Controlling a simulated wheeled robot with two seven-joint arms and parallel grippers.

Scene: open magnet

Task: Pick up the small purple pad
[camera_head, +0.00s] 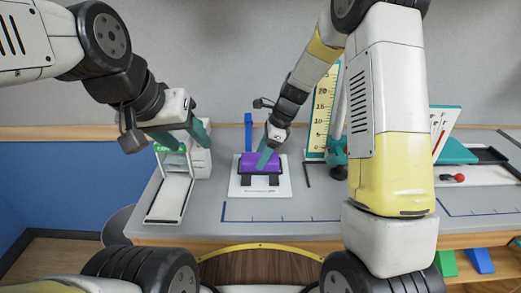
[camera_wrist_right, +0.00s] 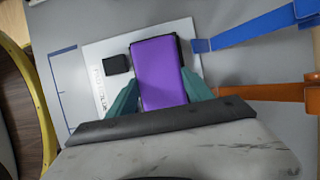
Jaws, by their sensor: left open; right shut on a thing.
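The small purple pad (camera_head: 248,161) is over a white printed board (camera_head: 262,190) on the grey table in the head view. My right gripper (camera_head: 266,158) is at the pad from above. In the right wrist view the pad (camera_wrist_right: 158,72) lies between the two teal fingers of my right gripper (camera_wrist_right: 161,92), which is shut on it. Whether the pad is clear of the board is hard to tell. My left gripper (camera_head: 192,145) is open and empty, above a white device at the left.
The white device (camera_head: 169,198) with a green label stands left of the board. A blue post (camera_head: 248,131) is behind the pad. A yellow scale (camera_head: 322,108) and a teal stand (camera_head: 337,157) are to its right. A blue bar (camera_wrist_right: 250,28) and an orange bar (camera_wrist_right: 265,91) show in the wrist view.

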